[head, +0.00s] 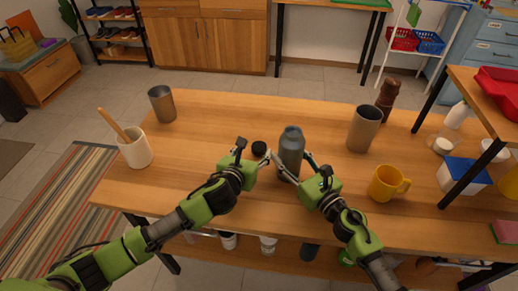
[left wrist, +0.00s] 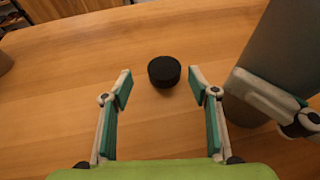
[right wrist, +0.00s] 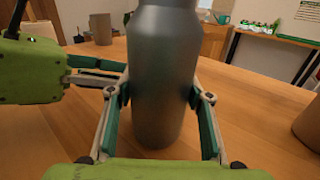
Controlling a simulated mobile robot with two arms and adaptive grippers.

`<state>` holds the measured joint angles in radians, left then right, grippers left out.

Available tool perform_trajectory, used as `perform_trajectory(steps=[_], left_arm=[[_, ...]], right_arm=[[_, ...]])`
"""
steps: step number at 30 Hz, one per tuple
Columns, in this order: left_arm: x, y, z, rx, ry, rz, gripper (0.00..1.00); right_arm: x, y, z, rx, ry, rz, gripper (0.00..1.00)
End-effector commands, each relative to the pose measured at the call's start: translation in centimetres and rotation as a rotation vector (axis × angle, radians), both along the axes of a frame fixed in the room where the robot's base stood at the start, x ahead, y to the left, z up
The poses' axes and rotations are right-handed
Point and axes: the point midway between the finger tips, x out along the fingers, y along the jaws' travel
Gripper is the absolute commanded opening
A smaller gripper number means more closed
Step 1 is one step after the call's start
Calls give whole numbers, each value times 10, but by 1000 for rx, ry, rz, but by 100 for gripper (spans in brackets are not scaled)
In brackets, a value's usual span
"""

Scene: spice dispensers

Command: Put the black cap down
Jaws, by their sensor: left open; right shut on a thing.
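The black cap (head: 259,148) lies on the wooden table, just left of the grey bottle. In the left wrist view the cap (left wrist: 164,71) rests on the wood just beyond and between the fingertips, touching neither. My left gripper (head: 254,158) is open and empty, close to the cap; its fingers also show in the left wrist view (left wrist: 160,84). The grey bottle (head: 291,150) stands upright on the table. My right gripper (right wrist: 158,92) is shut on the bottle, one finger on each side, in the right wrist view.
A steel cup (head: 363,130), a brown pepper mill (head: 388,95) and a yellow mug (head: 386,184) stand to the right. Another steel cup (head: 162,104) and a white crock (head: 134,150) with a wooden utensil stand to the left. The table (head: 215,120) is bare behind the cap.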

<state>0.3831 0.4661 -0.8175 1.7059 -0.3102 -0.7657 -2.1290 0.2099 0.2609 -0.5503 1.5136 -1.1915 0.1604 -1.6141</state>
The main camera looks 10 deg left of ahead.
Motion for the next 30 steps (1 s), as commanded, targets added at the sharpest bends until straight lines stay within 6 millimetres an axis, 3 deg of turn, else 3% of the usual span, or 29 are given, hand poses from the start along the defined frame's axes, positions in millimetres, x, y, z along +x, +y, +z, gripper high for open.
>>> perform_trajectory(steps=[9, 19, 23, 30], left_arm=[[35, -11, -15, 0, 1, 1, 54], [39, -12, -17, 0, 1, 0, 54], [39, -12, -17, 0, 1, 0, 24], [39, -12, -17, 0, 1, 0, 22]], right_arm=[[0, 0, 0, 1, 1, 1, 8], [0, 0, 0, 1, 1, 0, 8], [0, 0, 0, 1, 1, 0, 8], [0, 0, 0, 1, 1, 0, 8]])
